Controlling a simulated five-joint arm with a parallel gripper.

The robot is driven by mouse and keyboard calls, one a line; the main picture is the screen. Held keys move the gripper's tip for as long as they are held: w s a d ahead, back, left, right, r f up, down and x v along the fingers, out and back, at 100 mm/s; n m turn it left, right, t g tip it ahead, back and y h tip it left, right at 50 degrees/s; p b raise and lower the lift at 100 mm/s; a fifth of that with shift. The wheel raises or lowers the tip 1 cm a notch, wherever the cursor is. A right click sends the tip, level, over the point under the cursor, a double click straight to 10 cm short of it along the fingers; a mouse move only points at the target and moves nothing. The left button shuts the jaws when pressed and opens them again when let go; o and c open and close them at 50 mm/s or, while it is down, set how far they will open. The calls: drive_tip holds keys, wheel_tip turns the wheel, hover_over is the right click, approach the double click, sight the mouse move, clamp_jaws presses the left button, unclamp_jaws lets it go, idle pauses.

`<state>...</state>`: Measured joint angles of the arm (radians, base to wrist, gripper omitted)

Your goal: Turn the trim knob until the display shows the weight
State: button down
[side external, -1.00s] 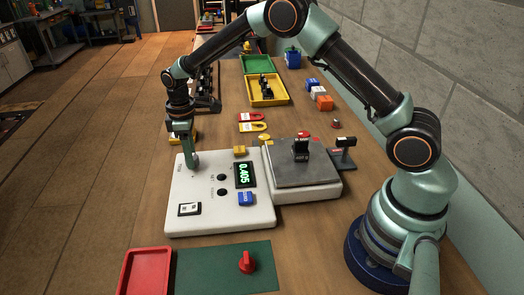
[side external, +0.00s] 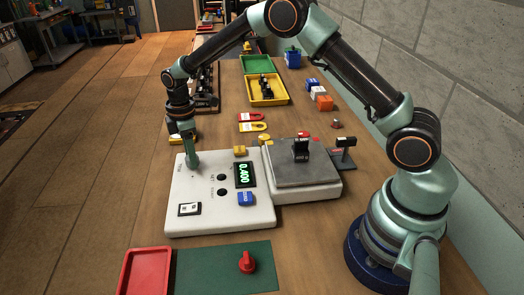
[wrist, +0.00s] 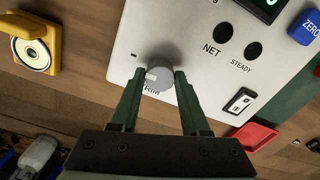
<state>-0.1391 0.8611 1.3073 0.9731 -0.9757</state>
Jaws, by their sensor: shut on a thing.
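The trim knob (wrist: 160,75) is a grey cylinder with a pale mark, at the left edge of the white scale panel (side external: 235,214). My gripper (wrist: 159,72) has one green finger on each side of the knob and is shut on it; in the side view my gripper (side external: 193,165) hides the knob. The display (side external: 244,174) shows 0.400 in green digits. A black weight (side external: 301,149) stands on the grey pan (side external: 325,172); its marking is too small to read.
A red knob-like piece (side external: 247,262) lies on a green mat (side external: 205,275) in front, beside a red tray (side external: 143,273). Red and yellow tags (side external: 252,126) lie behind the scale.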

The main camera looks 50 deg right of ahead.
drive_tip(key=shift+r, duration=0.1)
drive_tip(key=shift+c, duration=1.9)
unclamp_jaws()
wheel_tip(320, 180, up, 12)
